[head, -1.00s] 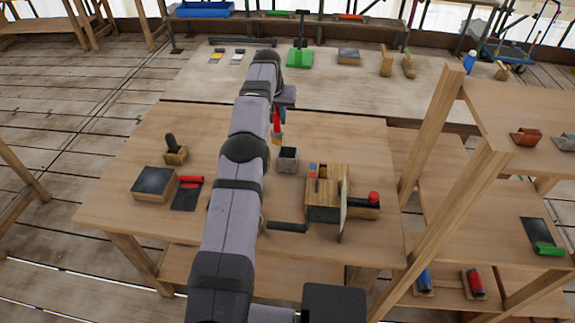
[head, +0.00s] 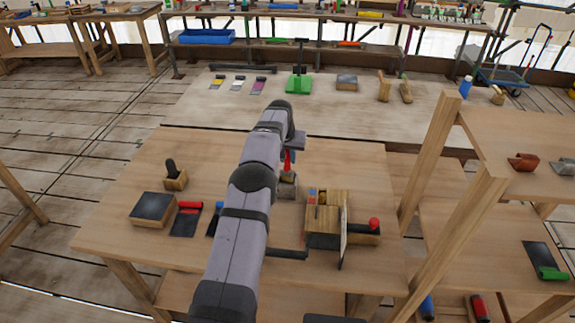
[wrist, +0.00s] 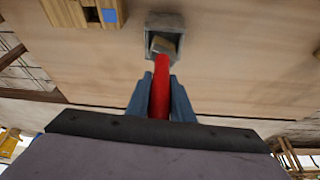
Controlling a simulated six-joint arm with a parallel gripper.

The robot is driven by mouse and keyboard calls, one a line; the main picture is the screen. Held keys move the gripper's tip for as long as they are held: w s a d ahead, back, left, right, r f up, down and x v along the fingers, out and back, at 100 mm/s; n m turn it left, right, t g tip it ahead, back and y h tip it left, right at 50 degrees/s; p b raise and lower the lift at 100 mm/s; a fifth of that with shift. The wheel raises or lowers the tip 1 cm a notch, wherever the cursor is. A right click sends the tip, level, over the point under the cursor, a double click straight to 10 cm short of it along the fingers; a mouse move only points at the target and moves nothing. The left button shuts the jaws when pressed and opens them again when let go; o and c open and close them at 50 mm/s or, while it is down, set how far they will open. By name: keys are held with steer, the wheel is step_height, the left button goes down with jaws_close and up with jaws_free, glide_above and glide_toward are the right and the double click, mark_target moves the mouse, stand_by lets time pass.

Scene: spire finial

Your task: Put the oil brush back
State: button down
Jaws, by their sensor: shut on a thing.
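The oil brush has a red handle (wrist: 161,75) and a pale head (wrist: 160,45). My gripper (wrist: 161,98) is shut on the handle. In the wrist view the head overlaps the opening of a small grey square cup (wrist: 178,22). I cannot tell how deep the head sits or whether it touches the cup. In the head view the red handle (head: 289,158) shows just above the grey cup (head: 289,191), beside my gripper (head: 290,146). My arm hides part of the cup there.
A wooden slotted holder (head: 325,220) stands right of the cup, with a thin upright plate on its right side. A dark-topped block (head: 152,207), a red-handled scraper (head: 187,220) and a small wooden block (head: 175,182) with a dark knob lie left. Shelf posts (head: 450,240) rise at right.

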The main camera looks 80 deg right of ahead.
mark_target(287, 165)
steer(key=shift+f+p, duration=0.7)
steer(key=shift+f, duration=1.15)
steer(key=shift+f, duration=0.1)
steer(key=shift+f, duration=0.15)
steer(key=c, duration=1.6)
jaws_free()
steer(key=shift+o, duration=0.2)
steer(key=shift+r, duration=0.2)
steer(key=shift+a+r, duration=0.2)
steer(key=shift+r, duration=0.45)
steer(key=b+v, duration=0.4)
steer(key=v, duration=0.6)
steer(key=shift+r, duration=0.35)
